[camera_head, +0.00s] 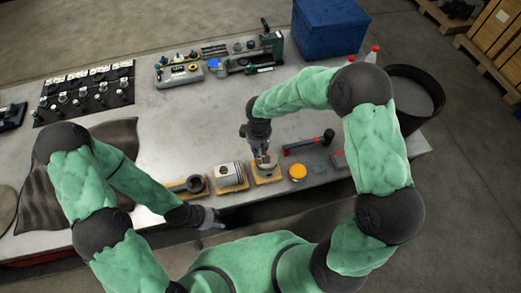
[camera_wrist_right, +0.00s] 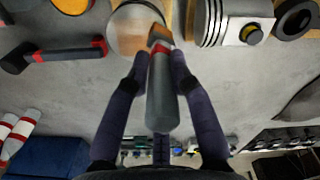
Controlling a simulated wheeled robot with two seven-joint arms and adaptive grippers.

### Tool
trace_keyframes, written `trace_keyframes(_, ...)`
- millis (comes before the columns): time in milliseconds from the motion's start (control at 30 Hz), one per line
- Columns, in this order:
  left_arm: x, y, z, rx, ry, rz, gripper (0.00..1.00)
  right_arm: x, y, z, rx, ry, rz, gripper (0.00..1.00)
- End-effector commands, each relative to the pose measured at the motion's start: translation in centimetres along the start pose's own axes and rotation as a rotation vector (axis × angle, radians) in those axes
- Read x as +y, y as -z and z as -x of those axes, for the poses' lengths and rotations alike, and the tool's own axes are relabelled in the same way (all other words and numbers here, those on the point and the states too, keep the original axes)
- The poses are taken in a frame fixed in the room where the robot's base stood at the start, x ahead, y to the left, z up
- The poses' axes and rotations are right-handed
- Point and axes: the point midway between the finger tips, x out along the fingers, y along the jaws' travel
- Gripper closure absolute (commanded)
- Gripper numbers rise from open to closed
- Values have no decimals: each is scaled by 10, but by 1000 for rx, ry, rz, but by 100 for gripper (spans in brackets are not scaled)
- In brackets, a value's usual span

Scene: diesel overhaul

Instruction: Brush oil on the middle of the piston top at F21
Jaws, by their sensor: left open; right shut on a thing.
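My right gripper (camera_head: 262,150) is over a round metal piston on a wooden block (camera_head: 265,178) near the front edge of the bench. In the right wrist view my right gripper (camera_wrist_right: 158,75) is shut on a brush (camera_wrist_right: 162,95) with a grey handle, a red band and brown bristles. The bristles overlap the right part of the pale round piston top (camera_wrist_right: 128,30); I cannot tell if they touch it. No F21 marking is readable. My left gripper (camera_head: 212,218) is open and empty, low at the front edge.
A ringed piston lying on its side (camera_head: 228,172) and a connecting rod (camera_head: 192,186) are left of the round piston. An orange-yellow tin (camera_head: 297,172) and a red-and-black hammer (camera_head: 308,142) are on its right. The bench middle (camera_head: 185,125) is clear.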

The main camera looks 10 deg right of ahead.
Motion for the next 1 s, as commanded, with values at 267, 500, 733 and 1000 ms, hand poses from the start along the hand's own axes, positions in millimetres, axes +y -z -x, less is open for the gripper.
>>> trace_keyframes(267,6,0,17,1,0,0,51,0,3,34,0,1,-3,100)
trace_keyframes(500,10,-1,29,1,0,0,51,2,5,56,1,0,-3,100)
trace_keyframes(733,14,-1,40,1,0,0,51,2,7,76,1,0,-6,100)
trace_keyframes(1000,15,-1,42,1,0,0,51,2,8,80,0,1,-6,100)
